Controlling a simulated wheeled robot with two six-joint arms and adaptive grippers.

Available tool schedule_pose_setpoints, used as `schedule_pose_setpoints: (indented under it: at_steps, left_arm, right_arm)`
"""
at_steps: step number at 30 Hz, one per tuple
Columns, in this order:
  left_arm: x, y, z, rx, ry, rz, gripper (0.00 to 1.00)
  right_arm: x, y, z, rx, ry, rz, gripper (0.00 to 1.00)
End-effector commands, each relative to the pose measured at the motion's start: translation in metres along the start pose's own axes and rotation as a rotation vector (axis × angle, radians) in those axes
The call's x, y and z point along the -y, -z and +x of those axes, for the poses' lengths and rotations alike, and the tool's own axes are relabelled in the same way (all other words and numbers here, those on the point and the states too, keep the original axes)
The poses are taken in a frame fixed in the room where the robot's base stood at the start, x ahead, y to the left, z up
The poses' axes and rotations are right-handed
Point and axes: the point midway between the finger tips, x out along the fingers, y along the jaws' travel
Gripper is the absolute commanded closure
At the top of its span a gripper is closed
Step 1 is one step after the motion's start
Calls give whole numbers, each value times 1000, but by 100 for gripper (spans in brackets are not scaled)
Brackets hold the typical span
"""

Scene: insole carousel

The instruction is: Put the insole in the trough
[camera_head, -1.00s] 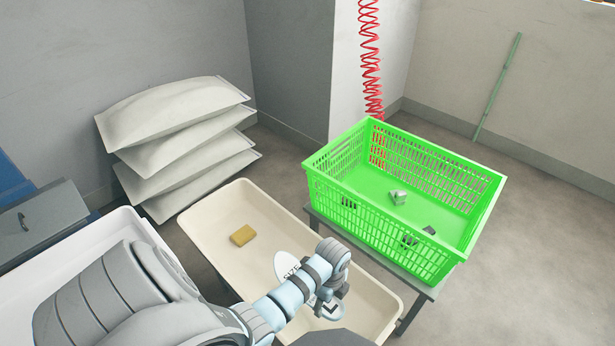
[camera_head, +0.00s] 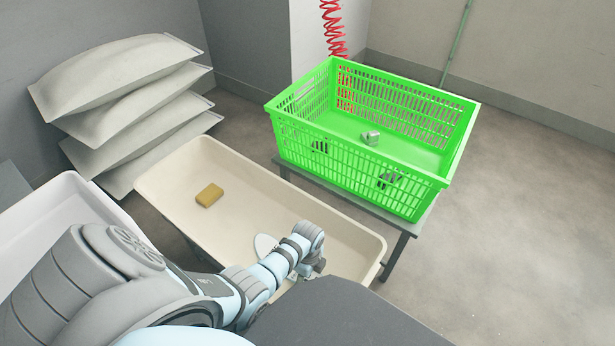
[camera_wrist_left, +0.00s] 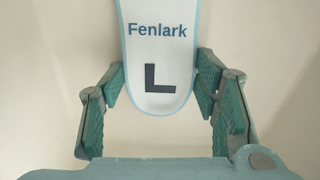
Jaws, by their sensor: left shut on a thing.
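The insole (camera_wrist_left: 160,20) is white with a pale blue edge, the word "Fenlark" and a large "L". My left gripper (camera_wrist_left: 161,86) is shut on it, with a finger pad on each side of its end. In the head view, a small part of the insole (camera_head: 264,246) shows beside my left gripper (camera_head: 312,268), over the cream trough (camera_head: 350,225). My arm hides the rest. The wrist view shows only a plain cream surface behind the insole; the gap to it is hard to tell. My right gripper is not in view.
A yellow-brown block (camera_head: 209,195) lies in the trough's left part. A green crate (camera_head: 360,185) with several small objects stands on a grey table (camera_head: 408,234) behind right. Stacked sacks (camera_head: 120,75) are at back left, a white tub (camera_head: 70,190) at left.

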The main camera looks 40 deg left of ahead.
Motion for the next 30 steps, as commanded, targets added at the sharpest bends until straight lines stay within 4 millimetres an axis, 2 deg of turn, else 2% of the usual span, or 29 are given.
schedule_pose_setpoints:
  at_steps: [1, 4, 5, 13, 16, 20, 22, 25, 30]
  left_arm:
    - [0, 0, 2, 0, 0, 0, 43]
    - [0, 0, 1, 0, 0, 0, 27]
    - [0, 0, 1, 0, 0, 0, 25]
    - [0, 0, 0, 0, 0, -1, 25]
    - [0, 0, -6, 0, -1, 0, 25]
    - [0, 0, -37, 0, 1, 0, 25]
    - [0, 0, -59, 0, 2, 0, 25]
    - [1, 0, -88, 0, 2, 0, 25]
    - [0, -1, -119, 1, 1, -1, 25]
  right_arm:
    - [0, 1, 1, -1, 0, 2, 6]
    - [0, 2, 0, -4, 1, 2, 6]
    - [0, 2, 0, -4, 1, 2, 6]
    - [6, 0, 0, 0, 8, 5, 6]
    - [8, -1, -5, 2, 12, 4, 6]
    - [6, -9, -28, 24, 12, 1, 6]
    - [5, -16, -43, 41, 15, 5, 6]
    - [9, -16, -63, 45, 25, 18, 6]
    - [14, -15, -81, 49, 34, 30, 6]
